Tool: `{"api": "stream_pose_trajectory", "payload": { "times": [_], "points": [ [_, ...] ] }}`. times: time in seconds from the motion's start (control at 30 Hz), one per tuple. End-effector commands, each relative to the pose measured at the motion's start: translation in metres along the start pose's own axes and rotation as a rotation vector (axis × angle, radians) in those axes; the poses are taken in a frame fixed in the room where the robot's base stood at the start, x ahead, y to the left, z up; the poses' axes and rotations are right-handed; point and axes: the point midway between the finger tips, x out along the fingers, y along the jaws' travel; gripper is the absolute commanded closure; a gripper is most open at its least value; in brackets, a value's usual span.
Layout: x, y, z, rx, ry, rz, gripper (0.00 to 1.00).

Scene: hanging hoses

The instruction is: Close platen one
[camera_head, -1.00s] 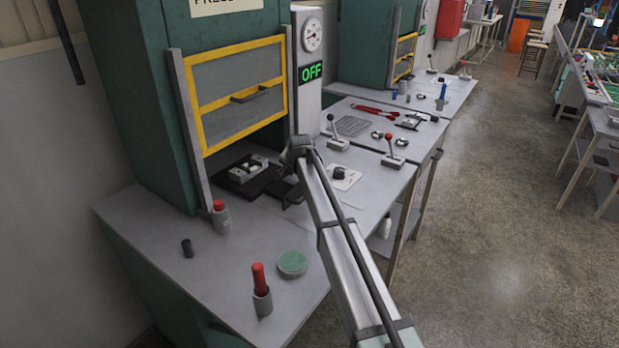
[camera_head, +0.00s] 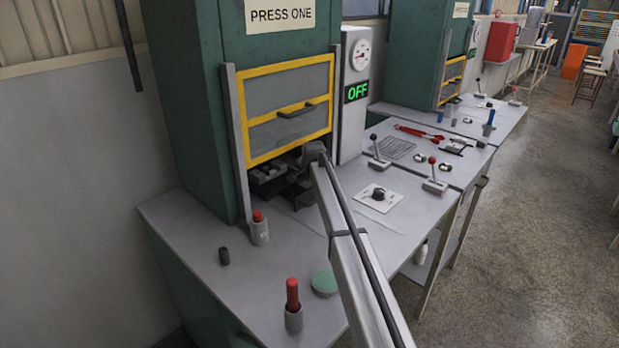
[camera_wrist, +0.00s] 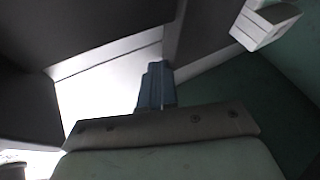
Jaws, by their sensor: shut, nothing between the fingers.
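Press one is the green machine with a yellow-framed guard (camera_head: 288,108), which is raised above a low opening.
A gauge and a green OFF sign (camera_head: 357,92) are right of the guard. A black-knobbed lever (camera_head: 377,154), a red-knobbed lever (camera_head: 435,178) and a black knob on a white plate (camera_head: 379,195) stand on the bench. A red-handled tool (camera_head: 293,302) stands at the front left.

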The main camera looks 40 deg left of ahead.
Motion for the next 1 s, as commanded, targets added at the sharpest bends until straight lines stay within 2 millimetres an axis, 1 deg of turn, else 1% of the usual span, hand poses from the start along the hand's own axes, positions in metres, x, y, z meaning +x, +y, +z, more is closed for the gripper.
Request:
{"api": "stream_pose_trajectory", "payload": {
  "times": [0.27,0.47,0.57,0.9,1.0],
  "points": [
    [-0.001,0.000,0.000,0.000,-0.001,0.000,1.00],
    [-0.014,0.001,0.001,0.000,0.000,-0.001,1.00],
    [-0.026,0.001,0.001,0.000,0.000,-0.001,1.00],
    [-0.083,0.001,0.001,0.000,0.001,-0.001,1.00],
    [-0.094,0.001,0.001,0.000,0.000,-0.001,1.00]
  ]
}}
